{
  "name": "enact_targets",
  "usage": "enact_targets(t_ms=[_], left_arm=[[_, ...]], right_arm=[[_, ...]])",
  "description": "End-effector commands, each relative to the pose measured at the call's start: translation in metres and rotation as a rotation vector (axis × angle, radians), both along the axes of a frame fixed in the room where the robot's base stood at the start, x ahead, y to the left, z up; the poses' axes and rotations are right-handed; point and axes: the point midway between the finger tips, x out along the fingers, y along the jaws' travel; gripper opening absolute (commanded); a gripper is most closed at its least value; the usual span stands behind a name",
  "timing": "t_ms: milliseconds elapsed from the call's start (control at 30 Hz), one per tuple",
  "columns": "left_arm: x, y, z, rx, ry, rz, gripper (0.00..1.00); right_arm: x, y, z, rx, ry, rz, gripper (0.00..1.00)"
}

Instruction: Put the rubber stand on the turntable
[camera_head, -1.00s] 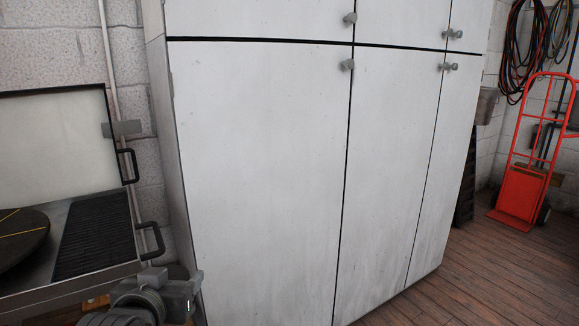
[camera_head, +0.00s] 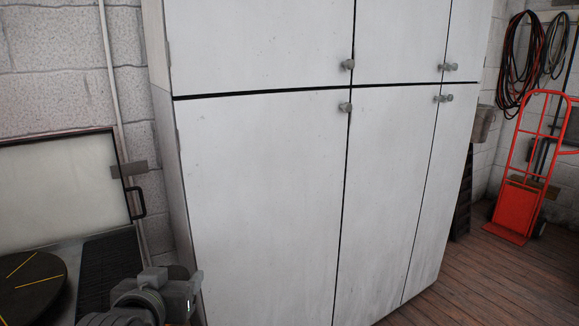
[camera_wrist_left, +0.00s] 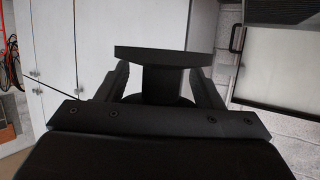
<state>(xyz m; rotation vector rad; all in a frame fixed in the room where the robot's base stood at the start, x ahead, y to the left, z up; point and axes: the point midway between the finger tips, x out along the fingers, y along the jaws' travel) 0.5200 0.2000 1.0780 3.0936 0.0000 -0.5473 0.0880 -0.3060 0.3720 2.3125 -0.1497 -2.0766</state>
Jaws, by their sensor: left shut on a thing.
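The black rubber stand (camera_wrist_left: 163,75) is spool-shaped, with a wide flat disc on a narrower neck. In the left wrist view it sits between the two fingers of my left gripper (camera_wrist_left: 160,82), which is shut on it. In the head view my left gripper (camera_head: 180,290) is at the lower left, in front of the white cupboard. A dark rounded edge behind it may be part of the stand. The turntable (camera_head: 32,288) is a dark disc with yellow lines at the lower left edge, partly cut off. The gripper is to its right. My right gripper is not in view.
The turntable lies beside a dark ribbed panel (camera_head: 108,268) in a grey unit with a raised pale lid (camera_head: 60,185) and black handle. A tall white cupboard (camera_head: 265,200) fills the middle. A red hand truck (camera_head: 518,200) stands at right on open wooden floor (camera_head: 490,275).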

Motion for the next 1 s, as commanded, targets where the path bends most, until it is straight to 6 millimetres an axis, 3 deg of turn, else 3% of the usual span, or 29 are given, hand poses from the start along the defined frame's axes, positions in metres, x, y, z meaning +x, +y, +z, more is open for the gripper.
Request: enact_targets(t_ms=[467, 1000], left_arm=[[-0.002, -0.004, -0.002, 0.002, -0.001, -0.047, 0.32], [-0.022, -0.045, -0.030, 0.002, 0.002, -0.464, 0.32]], right_arm=[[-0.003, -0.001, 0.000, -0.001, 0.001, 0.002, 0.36], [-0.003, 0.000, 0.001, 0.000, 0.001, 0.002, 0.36]])
